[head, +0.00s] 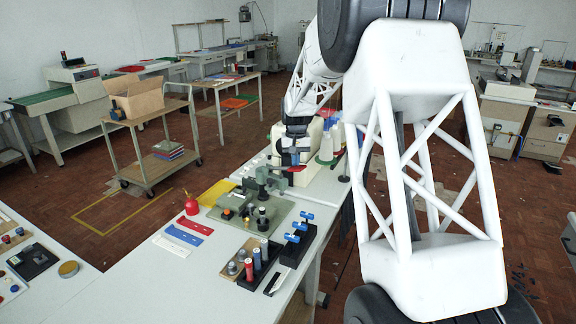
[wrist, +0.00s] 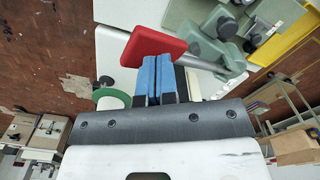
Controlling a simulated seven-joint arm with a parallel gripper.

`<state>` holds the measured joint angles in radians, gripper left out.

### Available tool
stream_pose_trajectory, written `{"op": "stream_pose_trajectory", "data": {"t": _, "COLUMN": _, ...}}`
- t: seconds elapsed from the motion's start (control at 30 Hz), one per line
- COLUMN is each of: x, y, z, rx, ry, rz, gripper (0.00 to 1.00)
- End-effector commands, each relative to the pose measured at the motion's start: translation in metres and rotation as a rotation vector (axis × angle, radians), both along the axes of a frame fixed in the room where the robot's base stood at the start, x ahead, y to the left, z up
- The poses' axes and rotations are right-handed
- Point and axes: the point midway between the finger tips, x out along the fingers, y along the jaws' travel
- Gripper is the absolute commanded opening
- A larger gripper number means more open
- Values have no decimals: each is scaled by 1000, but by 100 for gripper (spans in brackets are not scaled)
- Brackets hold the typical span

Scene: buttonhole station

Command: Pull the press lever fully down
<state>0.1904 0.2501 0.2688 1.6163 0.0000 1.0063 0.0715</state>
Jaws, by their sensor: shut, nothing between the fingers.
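The handle also appears small in the head view (head: 297,169). My gripper (wrist: 157,57) has blue fingers, shut together and empty. The fingertips overlap the red handle's lower edge in the wrist view; I cannot tell whether they touch it.
On the bench are a red oil can (head: 191,206), a black tray (head: 246,284) with spools, and blue-handled tools (head: 293,238) in front of the press. A white machine (head: 309,170) and thread cones (head: 326,147) stand behind.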

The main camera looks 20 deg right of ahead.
Motion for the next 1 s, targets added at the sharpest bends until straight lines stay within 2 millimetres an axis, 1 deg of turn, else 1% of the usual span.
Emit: {"op": "stream_pose_trajectory", "data": {"t": 1.0, "x": 0, "y": 0, "z": -36, "rx": 0, "ry": 1, "rz": 0, "gripper": 0}}
